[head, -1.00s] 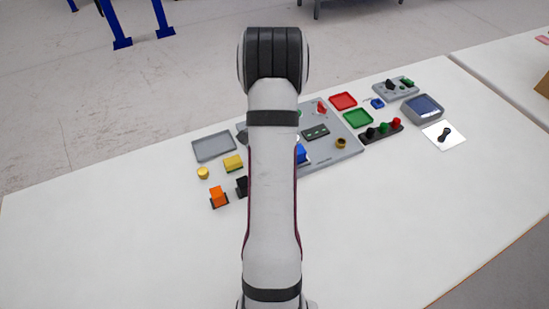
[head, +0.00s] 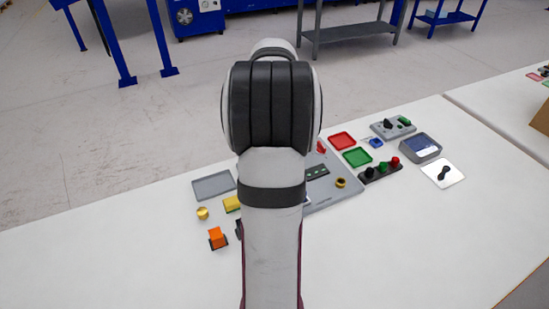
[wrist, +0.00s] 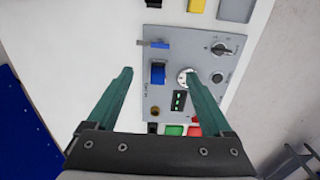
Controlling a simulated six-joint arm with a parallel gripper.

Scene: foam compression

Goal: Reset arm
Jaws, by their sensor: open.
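My gripper (wrist: 160,78) shows in the wrist view with its two green fingers spread wide apart and nothing between them. It is above the grey panel (wrist: 208,118), which carries a blue block, a round white part, a dark knob and a small dark-green module. In the head view my arm stands upright in the middle and hides part of the grey panel (head: 345,188); the gripper itself does not show there.
On the white table (head: 400,235) are an orange block (head: 217,237), a yellow cylinder (head: 202,213), a grey tray (head: 213,186), a red tray (head: 342,141), a green tray (head: 357,157) and a button box (head: 381,171). The right front of the table is clear.

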